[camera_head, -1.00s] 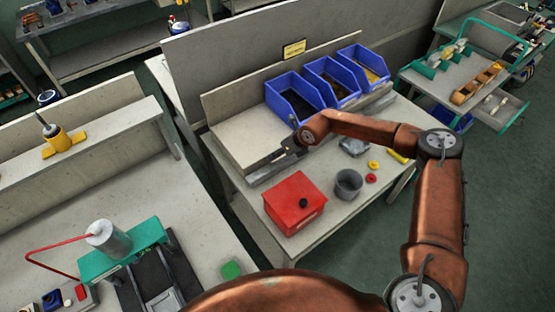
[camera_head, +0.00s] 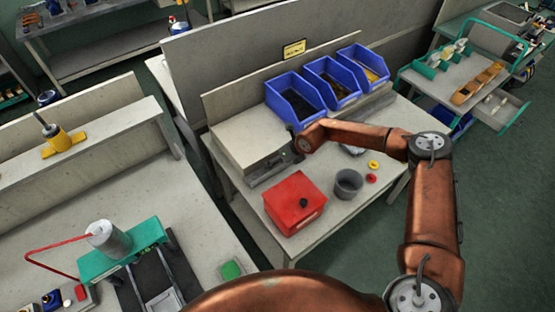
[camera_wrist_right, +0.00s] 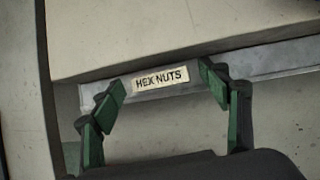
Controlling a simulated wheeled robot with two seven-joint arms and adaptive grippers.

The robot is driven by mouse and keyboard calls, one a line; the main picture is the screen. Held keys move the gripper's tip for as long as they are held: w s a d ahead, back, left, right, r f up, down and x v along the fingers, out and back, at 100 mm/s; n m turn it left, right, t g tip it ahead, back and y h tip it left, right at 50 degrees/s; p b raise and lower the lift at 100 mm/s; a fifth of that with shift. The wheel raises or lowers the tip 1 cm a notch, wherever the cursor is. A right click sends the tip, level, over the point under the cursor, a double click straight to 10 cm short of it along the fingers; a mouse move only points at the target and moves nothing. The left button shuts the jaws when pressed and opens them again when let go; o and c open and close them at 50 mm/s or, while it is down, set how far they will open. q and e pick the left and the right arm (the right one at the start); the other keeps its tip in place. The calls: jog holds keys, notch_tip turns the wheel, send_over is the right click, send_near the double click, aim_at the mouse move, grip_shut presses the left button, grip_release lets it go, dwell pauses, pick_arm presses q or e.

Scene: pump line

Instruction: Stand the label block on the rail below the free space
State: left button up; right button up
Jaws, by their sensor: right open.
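The label block (camera_wrist_right: 160,78), a small pale plate reading HEX NUTS, is at the grey metal rail (camera_wrist_right: 275,60) in the right wrist view. My right gripper (camera_wrist_right: 164,82) is open, with green-padded fingers on either side of the block; I cannot tell whether they touch it. In the head view the rail (camera_head: 266,172) runs along the front of the raised shelf. The free space (camera_head: 245,130) is the bare shelf top left of the blue bins (camera_head: 293,98). The block is hidden there by my right arm. My left gripper is not in view.
A red box (camera_head: 294,202), a grey cup (camera_head: 348,184) and red and yellow round pieces stand on the bench before the rail. A yellow sign (camera_head: 294,48) is on the panel behind the bins. Bare bench lies between the cup and the front edge.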

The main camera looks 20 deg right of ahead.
jog(key=p+v, duration=0.1)
jog(key=v, duration=1.1)
